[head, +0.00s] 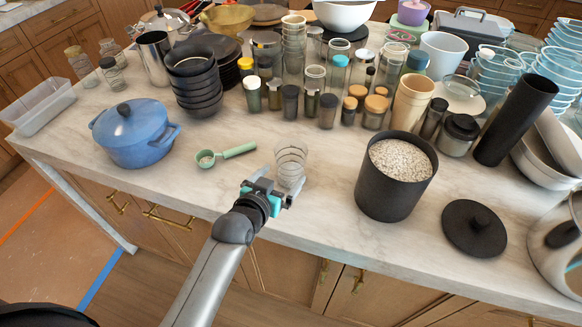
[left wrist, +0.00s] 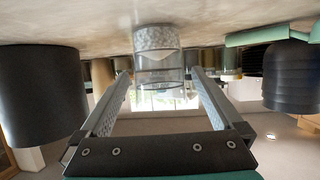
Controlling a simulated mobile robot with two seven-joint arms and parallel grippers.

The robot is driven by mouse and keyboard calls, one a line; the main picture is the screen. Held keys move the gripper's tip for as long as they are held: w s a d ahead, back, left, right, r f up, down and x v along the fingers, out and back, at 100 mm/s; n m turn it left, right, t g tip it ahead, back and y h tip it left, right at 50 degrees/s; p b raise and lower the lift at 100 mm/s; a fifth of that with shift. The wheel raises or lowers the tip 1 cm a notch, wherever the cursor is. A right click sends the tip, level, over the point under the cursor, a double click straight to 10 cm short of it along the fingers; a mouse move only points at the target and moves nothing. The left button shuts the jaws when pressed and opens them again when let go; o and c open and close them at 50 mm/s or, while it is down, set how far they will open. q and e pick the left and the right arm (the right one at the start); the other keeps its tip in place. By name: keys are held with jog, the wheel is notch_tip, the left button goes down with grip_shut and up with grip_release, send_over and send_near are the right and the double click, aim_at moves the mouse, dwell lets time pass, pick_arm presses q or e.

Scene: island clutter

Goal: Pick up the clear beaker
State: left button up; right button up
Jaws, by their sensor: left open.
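The clear beaker (head: 291,164) stands upright near the front edge of the marble island, with ring-like lines on its wall. My left gripper (head: 274,184) is at its near side, low over the counter, with its fingers pointing at the beaker. In the left wrist view, which is upside down, the beaker (left wrist: 157,58) is centred between the tips of my open left gripper (left wrist: 160,76). A gap shows on both sides of it. I cannot tell how far the fingers reach around it. My right gripper is not in view.
A green scoop (head: 226,154) lies left of the beaker, and a blue pot (head: 133,135) is further left. A black canister (head: 388,196) of pale grains stands to the right, with a black lid (head: 474,229) beyond. Several jars crowd behind. Counter around the beaker is bare.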

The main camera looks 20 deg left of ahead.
aim_at(296, 160)
pick_arm(q)
jog(key=shift+b+x, duration=0.45)
jog(key=shift+x, duration=2.6)
jog(key=shift+d, duration=0.1)
jog(key=shift+c, duration=0.4)
jog(key=c, duration=1.1)
jog(key=shift+c, duration=0.2)
notch_tip(296, 160, up, 20)
jog(key=p, duration=0.4)
